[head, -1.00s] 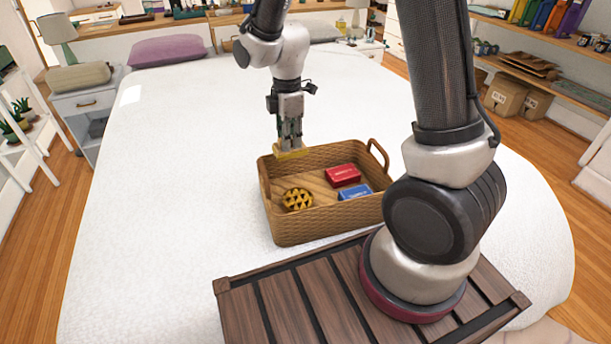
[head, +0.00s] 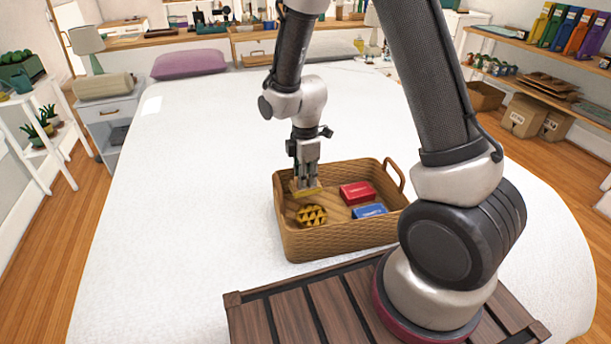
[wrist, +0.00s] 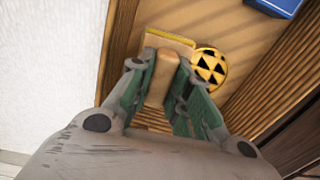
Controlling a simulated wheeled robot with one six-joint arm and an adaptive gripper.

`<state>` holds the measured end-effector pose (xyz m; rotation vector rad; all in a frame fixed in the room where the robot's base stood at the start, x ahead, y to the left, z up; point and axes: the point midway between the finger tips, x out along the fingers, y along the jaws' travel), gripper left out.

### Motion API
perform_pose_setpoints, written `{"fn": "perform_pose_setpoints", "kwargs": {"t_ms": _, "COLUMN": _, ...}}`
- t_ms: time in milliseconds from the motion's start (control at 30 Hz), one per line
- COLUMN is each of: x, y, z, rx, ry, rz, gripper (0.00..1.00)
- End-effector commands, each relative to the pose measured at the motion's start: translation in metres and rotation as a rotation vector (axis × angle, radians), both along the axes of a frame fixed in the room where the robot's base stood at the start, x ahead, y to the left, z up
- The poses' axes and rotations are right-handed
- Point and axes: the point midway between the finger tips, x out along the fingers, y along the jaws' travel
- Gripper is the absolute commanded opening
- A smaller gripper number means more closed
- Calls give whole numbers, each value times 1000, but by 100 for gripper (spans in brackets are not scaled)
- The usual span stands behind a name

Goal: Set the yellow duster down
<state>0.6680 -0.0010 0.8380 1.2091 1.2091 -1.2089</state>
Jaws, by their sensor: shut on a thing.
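The yellow duster (head: 308,192) is in my gripper (head: 306,184), inside the left part of the wicker basket (head: 335,240). In the wrist view my gripper (wrist: 163,85) is shut on the duster's tan block-shaped handle (wrist: 162,78). The duster's flat yellow part (wrist: 168,40) shows beyond the fingertips, close to the basket floor. I cannot tell whether it touches the floor. A yellow and black patterned round thing (head: 312,216) lies in the basket just in front of the duster.
The basket also holds a red box (head: 357,193) and a blue box (head: 370,211) on its right side. The basket stands on the white bed (head: 180,200), behind a dark slatted wooden surface (head: 290,315). Its raised handle (head: 396,170) is at the right.

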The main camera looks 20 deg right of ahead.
Motion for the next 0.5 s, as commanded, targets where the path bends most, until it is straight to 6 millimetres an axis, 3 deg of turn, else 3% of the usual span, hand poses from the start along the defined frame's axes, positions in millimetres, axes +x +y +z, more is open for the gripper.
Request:
{"fn": "perform_pose_setpoints", "kwargs": {"t_ms": 267, "x": 0, "y": 0, "z": -6, "rx": 0, "ry": -1, "rz": 0, "gripper": 0}}
{"fn": "perform_pose_setpoints", "kwargs": {"t_ms": 300, "x": 0, "y": 0, "z": -6, "rx": 0, "ry": -1, "rz": 0, "gripper": 25}}
{"fn": "perform_pose_setpoints", "kwargs": {"t_ms": 400, "x": 0, "y": 0, "z": -6, "rx": 0, "ry": -1, "rz": 0, "gripper": 41}}
{"fn": "perform_pose_setpoints", "kwargs": {"t_ms": 500, "x": 0, "y": 0, "z": -5, "rx": 0, "ry": -1, "rz": 0, "gripper": 41}}
